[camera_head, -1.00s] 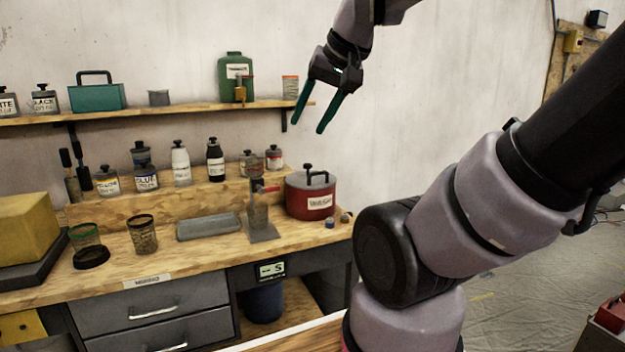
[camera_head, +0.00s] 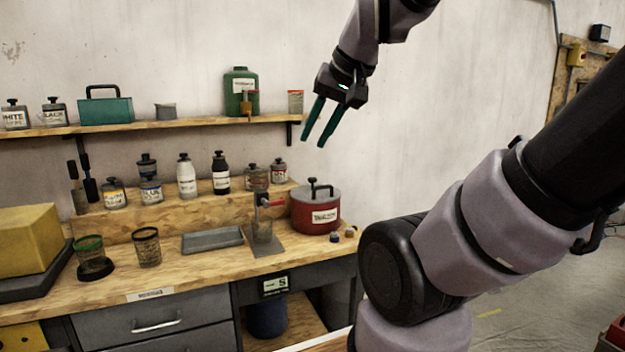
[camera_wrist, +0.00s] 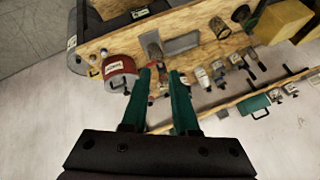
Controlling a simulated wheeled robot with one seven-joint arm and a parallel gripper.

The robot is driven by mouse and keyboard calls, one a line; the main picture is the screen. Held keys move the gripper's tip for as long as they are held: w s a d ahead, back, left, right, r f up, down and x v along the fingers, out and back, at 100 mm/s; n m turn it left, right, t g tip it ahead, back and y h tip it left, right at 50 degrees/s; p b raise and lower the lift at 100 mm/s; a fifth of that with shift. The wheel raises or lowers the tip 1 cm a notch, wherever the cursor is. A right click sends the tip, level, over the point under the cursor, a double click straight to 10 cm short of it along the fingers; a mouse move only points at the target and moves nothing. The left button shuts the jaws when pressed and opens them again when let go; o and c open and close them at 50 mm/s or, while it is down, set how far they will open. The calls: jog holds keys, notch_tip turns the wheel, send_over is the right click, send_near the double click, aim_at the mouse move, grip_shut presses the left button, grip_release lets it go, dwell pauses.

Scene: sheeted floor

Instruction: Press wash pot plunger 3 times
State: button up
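The wash pot (camera_head: 325,217) is a red round pot with a grey lid and a white label. It stands at the right end of the wooden workbench. A black knob on a short stem, likely the plunger (camera_head: 312,182), rises from the lid beside a dark handle. The pot also shows in the wrist view (camera_wrist: 119,73), left of my fingers; its plunger is hard to make out there. My gripper (camera_head: 314,142) is open and empty, its teal fingers pointing down above the pot with a clear gap. The fingers also show in the wrist view (camera_wrist: 161,78).
A grey stand with a red handle (camera_head: 264,215) is just left of the pot. Small jars (camera_head: 335,237) sit at its right front. A shelf (camera_head: 180,122) with a green canister (camera_head: 241,85) runs along the wall. Bottles line a raised ledge behind the bench.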

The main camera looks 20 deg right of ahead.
grip_shut()
dwell(1.4)
